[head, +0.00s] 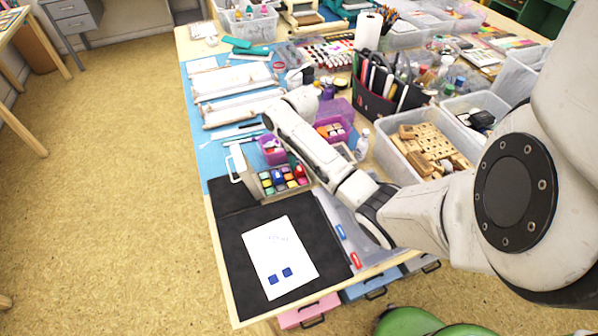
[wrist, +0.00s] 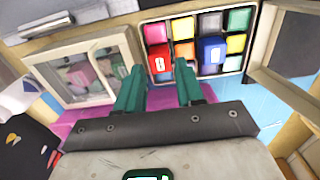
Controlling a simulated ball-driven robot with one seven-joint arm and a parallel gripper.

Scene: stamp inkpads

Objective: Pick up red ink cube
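The red ink cube (wrist: 159,63), with a white mark on its face, sits in the tray of colored ink pads (wrist: 197,75) in the wrist view. A blue cube (wrist: 211,50) stands to its right in the same tray. My gripper (wrist: 157,72) has two green fingers spread apart with nothing held between them. The fingertips appear close to the red cube, one to each side in the picture; contact cannot be told. In the head view, the tray (head: 262,191) stands near the table front, and my arm hides most of the gripper.
A clear-lidded box (wrist: 85,75) lies left of the tray in the wrist view. In the head view, a paper sheet (head: 279,250) with two blue stamped squares lies on a black mat (head: 233,232). Purple boxes (head: 272,150) and a bottle (head: 362,147) stand close behind the tray.

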